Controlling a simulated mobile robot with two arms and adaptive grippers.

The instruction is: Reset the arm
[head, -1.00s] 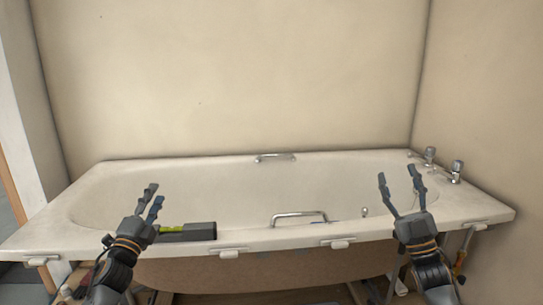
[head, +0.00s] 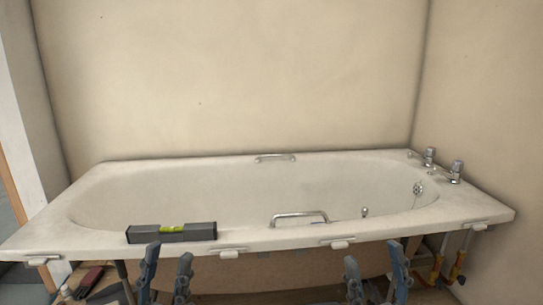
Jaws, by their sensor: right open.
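My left gripper (head: 166,270) is at the bottom edge of the head view, left of centre, in front of the bathtub's near side. Its fingers point up and stand apart, with nothing between them. My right gripper (head: 377,275) is at the bottom edge, right of centre, also with fingers apart and empty. Only the fingers show; both arms and gripper bodies are out of the picture. Neither gripper touches the spirit level (head: 196,232), a dark grey bar with a yellow-green vial, which lies on the near rim of the tub.
The white bathtub (head: 80,176) fills the middle, with a near grab handle (head: 299,215), a far grab handle (head: 275,157) and taps (head: 455,170) at the right. Pipes (head: 460,262) show under its right end. A dark red object (head: 90,279) lies below at the left.

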